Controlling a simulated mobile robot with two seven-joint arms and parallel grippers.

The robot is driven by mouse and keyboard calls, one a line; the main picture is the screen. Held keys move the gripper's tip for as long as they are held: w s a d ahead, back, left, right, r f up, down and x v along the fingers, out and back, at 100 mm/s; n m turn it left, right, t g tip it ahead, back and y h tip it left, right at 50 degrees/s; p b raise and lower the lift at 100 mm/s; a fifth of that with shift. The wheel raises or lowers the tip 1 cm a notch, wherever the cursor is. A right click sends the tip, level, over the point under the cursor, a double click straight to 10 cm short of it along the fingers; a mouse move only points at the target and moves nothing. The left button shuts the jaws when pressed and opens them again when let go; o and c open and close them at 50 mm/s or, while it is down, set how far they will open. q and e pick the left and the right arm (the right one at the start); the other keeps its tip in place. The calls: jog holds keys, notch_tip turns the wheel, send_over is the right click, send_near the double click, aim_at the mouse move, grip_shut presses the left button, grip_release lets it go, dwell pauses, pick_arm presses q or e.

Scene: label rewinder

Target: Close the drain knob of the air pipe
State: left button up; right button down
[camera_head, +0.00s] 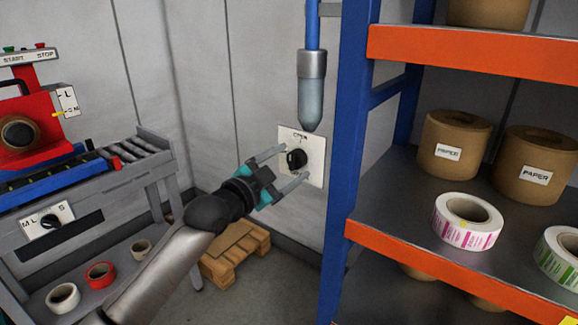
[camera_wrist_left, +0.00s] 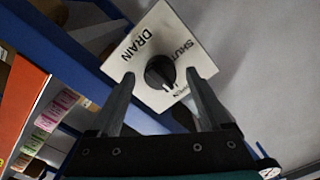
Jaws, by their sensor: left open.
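The drain knob (camera_head: 296,159) is a black round knob on a white plate (camera_head: 316,152) on the grey wall, below the air pipe's grey bowl (camera_head: 311,100). In the left wrist view the knob (camera_wrist_left: 160,71) has a white pointer mark, and its plate (camera_wrist_left: 140,88) reads DRAIN, SHUT and OPEN. The pointer lies near the OPEN side. My left gripper (camera_head: 294,163) is open in front of the plate, one finger on each side of the knob. In the left wrist view its fingers (camera_wrist_left: 162,82) stand apart from the knob. My right gripper is not in view.
A blue and orange shelf (camera_head: 345,160) with paper rolls and label rolls stands close to the right of the plate. A red machine (camera_head: 50,120) on a grey bench is at the left. A wooden pallet (camera_head: 235,255) lies on the floor below.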

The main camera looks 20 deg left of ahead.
pick_arm(q)
jog(key=shift+w, duration=0.15)
grip_shut()
dwell(0.7)
